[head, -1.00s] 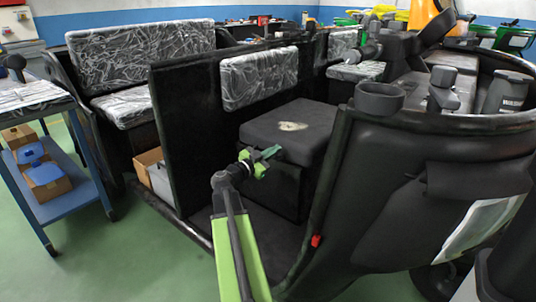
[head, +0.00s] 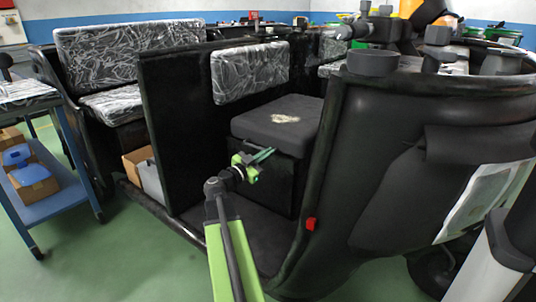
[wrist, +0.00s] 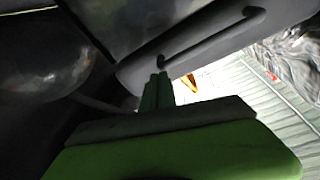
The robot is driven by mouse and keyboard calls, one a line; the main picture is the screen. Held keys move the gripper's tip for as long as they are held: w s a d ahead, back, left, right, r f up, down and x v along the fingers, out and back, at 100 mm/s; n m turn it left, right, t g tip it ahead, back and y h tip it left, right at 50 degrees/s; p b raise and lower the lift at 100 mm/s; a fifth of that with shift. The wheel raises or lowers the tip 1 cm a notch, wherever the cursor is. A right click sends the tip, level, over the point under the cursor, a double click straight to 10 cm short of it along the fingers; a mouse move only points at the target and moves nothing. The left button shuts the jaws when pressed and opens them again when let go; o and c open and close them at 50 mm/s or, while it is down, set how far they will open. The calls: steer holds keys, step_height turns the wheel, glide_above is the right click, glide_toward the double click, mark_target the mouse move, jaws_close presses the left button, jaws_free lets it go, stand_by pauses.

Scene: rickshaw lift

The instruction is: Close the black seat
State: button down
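The black seat (head: 262,124) shows in the head view as a thick dark cushion with a pale worn patch on top. It lies roughly flat over a black box base (head: 270,182) inside the vehicle. I cannot tell whether a small gap is left under it. My gripper (head: 266,155) is at the seat's front lower edge, near its left corner; I cannot tell whether it touches. In the wrist view its green fingers (wrist: 157,90) are close together with nothing visible between them. A grey bar-like surface (wrist: 190,45) is just beyond the fingertips.
A black partition (head: 180,130) with a plastic-wrapped backrest (head: 250,70) stands left of and behind the seat. The vehicle's curved black front shell (head: 400,150) rises on the right. A blue cart (head: 60,205) stands at far left. Green floor is free at front left.

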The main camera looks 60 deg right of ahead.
step_height(320, 180, up, 4)
steer(key=a+p, duration=0.2)
steer(key=p, duration=0.3)
steer(key=w+a+f+b, duration=0.1)
steer(key=a+f+b, duration=0.5)
steer(key=a, duration=0.1)
